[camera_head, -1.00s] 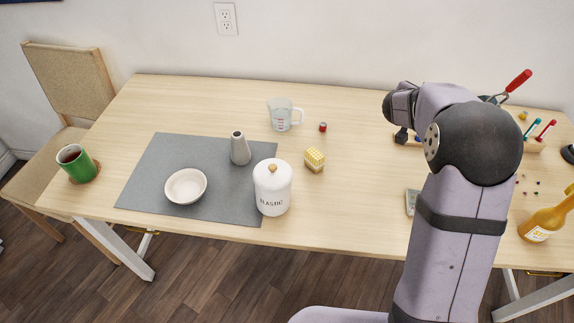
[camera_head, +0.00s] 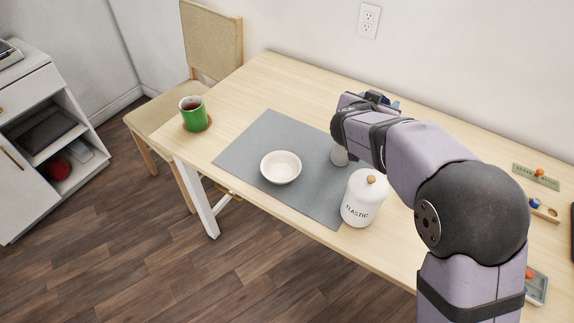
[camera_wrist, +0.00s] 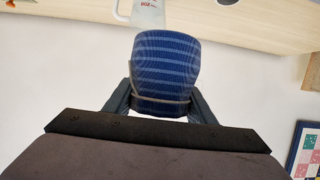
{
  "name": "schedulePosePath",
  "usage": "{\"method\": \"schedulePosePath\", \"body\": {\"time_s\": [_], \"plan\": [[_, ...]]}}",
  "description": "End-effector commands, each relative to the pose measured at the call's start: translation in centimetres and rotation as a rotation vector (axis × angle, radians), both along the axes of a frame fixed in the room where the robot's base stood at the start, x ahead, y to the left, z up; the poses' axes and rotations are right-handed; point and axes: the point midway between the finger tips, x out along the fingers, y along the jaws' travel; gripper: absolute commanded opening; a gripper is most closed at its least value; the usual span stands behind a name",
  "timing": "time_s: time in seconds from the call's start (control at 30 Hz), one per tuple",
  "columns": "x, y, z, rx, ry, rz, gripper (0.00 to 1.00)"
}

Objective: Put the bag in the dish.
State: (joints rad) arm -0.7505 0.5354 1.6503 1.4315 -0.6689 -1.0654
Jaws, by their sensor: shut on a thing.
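The bag (camera_wrist: 165,62) is dark blue with light stripes. It fills the middle of the wrist view, between the two dark fingers of my gripper (camera_wrist: 162,100), which is shut on it. In the head view my gripper (camera_head: 374,98) is raised over the back of the table, behind and to the right of the dish. The bag is mostly hidden there by my arm. The dish (camera_head: 281,168) is a round, cream-white bowl on the grey mat (camera_head: 268,126). It looks empty, and my gripper is well apart from it.
A white lidded jar (camera_head: 362,200) marked ELASTIC stands at the mat's right corner. A green cup (camera_head: 194,112) stands at the table's left end. A measuring cup (camera_wrist: 146,14) shows in the wrist view. The mat left of the dish is bare.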

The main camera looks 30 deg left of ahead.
Motion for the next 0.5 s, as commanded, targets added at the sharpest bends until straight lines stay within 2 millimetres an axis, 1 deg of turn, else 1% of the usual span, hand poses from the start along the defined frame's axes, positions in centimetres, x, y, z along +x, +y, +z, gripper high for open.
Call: {"method": "schedulePosePath", "body": {"time_s": [0.03,0.1,0.17,0.2,0.3,0.4,0.5], "plan": [[-1.4,2.5,0.0,0.001,-0.001,0.043,0.28],[-3.2,5.4,0.0,-0.001,-0.001,0.095,0.28],[-4.8,7.9,0.0,0.000,-0.001,0.139,0.28],[-6.0,9.4,0.0,0.001,0.000,0.169,0.28],[-8.9,12.9,0.0,0.001,0.001,0.235,0.28],[-11.4,15.6,0.0,0.001,0.001,0.291,0.28],[-13.3,17.4,0.0,0.000,0.000,0.330,0.28]]}}
